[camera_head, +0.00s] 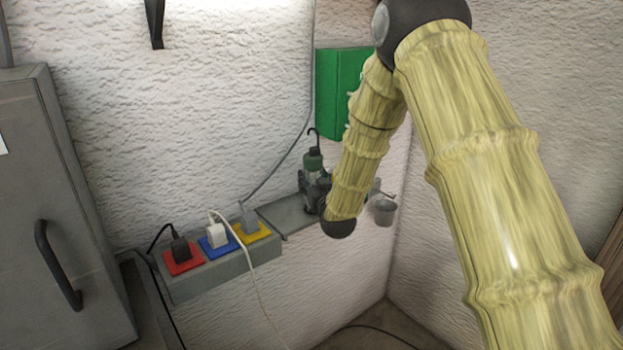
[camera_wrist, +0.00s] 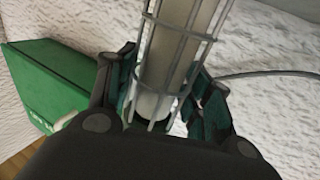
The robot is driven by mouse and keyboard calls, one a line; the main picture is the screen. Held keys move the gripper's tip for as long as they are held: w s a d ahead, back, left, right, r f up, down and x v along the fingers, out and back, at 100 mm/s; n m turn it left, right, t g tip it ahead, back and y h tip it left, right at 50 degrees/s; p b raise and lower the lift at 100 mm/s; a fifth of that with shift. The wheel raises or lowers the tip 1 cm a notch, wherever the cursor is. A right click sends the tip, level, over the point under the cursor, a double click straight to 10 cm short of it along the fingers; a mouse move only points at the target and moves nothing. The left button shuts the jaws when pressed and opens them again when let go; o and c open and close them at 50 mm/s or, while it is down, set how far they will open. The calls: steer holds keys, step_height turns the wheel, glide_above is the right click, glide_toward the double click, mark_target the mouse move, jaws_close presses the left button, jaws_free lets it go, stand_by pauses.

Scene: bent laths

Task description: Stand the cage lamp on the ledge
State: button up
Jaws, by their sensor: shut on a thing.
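The cage lamp (camera_wrist: 177,60) shows in the wrist view as a pale tube inside a grey wire cage. The grey ledge (camera_head: 283,214) runs along the wall under and left of my gripper. The lamp's lower part is hidden by my gripper, so I cannot tell whether it touches the ledge.
A socket strip with red (camera_head: 183,262), blue and yellow plates and plugs adjoins the ledge's left end. A green box (camera_head: 338,90) hangs on the wall behind my arm. A small grey cup (camera_head: 384,212) is at the right. A grey cabinet (camera_head: 60,200) stands left.

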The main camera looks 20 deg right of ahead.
steer(key=shift+f, duration=0.2)
steer(key=o, duration=1.5)
steer(key=shift+c, duration=0.2)
steer(key=shift+s+r, duration=0.15)
